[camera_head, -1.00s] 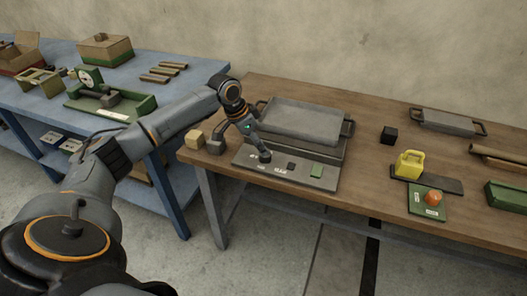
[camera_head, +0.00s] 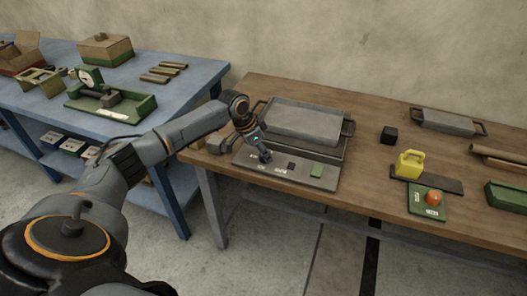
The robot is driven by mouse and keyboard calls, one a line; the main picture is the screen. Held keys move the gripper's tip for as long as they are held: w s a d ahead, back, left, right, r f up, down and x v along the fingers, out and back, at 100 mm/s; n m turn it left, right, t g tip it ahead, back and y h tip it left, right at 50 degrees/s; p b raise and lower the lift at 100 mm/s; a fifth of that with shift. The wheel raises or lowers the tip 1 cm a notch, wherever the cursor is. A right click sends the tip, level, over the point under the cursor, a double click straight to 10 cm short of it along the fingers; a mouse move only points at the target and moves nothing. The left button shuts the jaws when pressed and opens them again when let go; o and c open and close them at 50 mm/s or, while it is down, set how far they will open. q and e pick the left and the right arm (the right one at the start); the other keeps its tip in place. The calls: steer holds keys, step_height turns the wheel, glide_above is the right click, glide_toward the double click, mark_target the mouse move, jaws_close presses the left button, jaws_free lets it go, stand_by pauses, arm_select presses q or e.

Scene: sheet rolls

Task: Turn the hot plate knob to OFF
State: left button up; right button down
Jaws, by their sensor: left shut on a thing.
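The hot plate (camera_head: 328,176) is a grey unit on the wooden table, with a metal tray (camera_head: 300,122) on top. My left gripper (camera_head: 265,156) points down at the left part of this panel and is shut on the knob. The knob itself is hidden by the fingers, and its setting cannot be read. My right gripper is not in view.
A blue table (camera_head: 200,75) with several items stands at the left.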

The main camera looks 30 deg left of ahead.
arm_select(q)
steer(key=shift+r+p, duration=0.15)
steer(key=shift+p, duration=0.3)
steer(key=n+y+p, duration=0.1)
steer(key=n+p, duration=0.2)
steer(key=p, duration=0.1)
steer(key=n+y+p, duration=0.1)
steer(key=n+p, duration=0.2)
steer(key=p, duration=0.2)
steer(key=n+y+p, duration=0.1)
steer(key=n+p, duration=0.2)
steer(key=p, duration=0.2)
steer(key=shift+d+r+n, duration=0.1)
steer(key=shift+d+n, duration=0.3)
steer(key=shift+n+y+p, duration=0.6)
steer(key=shift+n+p, duration=0.2)
steer(key=shift+n, duration=0.1)
steer(key=shift+n+y+p, duration=0.3)
steer(key=shift+n+p, duration=0.1)
steer(key=shift+n, duration=0.5)
steer(key=shift+d+f+n+g+y, duration=0.1)
steer(key=shift+f+n+g+y, duration=0.1)
steer(key=shift+n, duration=0.35)
steer(key=shift+f+n+g+y, duration=0.1)
steer(key=shift+n+g, duration=0.1)
steer(key=shift+n, duration=0.35)
steer(key=shift+w+n+g+y, duration=0.1)
steer(key=shift+n+g+y, duration=0.2)
steer(key=shift+n, duration=0.8)
